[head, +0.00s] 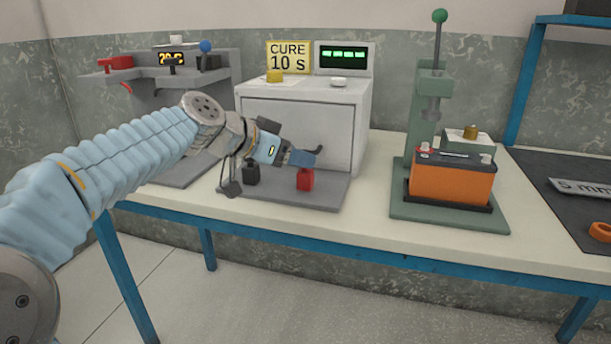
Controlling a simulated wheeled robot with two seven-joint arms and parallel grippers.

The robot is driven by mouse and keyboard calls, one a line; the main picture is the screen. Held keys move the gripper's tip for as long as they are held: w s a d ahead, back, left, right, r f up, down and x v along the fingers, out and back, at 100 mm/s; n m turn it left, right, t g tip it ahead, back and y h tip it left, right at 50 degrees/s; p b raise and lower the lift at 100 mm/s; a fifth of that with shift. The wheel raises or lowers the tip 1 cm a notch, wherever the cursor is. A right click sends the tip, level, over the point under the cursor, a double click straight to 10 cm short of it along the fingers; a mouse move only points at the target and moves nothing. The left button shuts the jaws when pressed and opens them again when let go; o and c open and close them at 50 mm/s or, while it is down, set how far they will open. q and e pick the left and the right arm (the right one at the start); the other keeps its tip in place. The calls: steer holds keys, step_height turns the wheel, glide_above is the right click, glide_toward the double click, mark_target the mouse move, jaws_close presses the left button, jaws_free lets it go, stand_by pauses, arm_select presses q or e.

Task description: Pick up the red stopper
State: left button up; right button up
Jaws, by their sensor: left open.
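The red stopper (305,181) stands on the grey plate (330,197) in front of the white cure box. A black stopper (251,175) stands on the same plate to its left. My left gripper (276,168) reaches in from the left over the plate, open and empty. One finger is close above the red stopper and the other hangs left of the black stopper. I cannot tell whether a finger touches the red stopper. My right gripper is not in view.
The white cure box (357,105) with its "CURE 10 s" sign (289,57) stands behind the plate. A green press (425,140) with an orange battery (452,180) stands to the right. A grey station (150,78) is at back left. The table's front is clear.

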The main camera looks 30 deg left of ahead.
mark_target(305, 174)
arm_select(q)
steer(key=x, duration=0.4)
steer(key=shift+w+a+f, duration=0.2)
steer(key=shift+f, duration=0.2)
steer(key=c, duration=1.1)
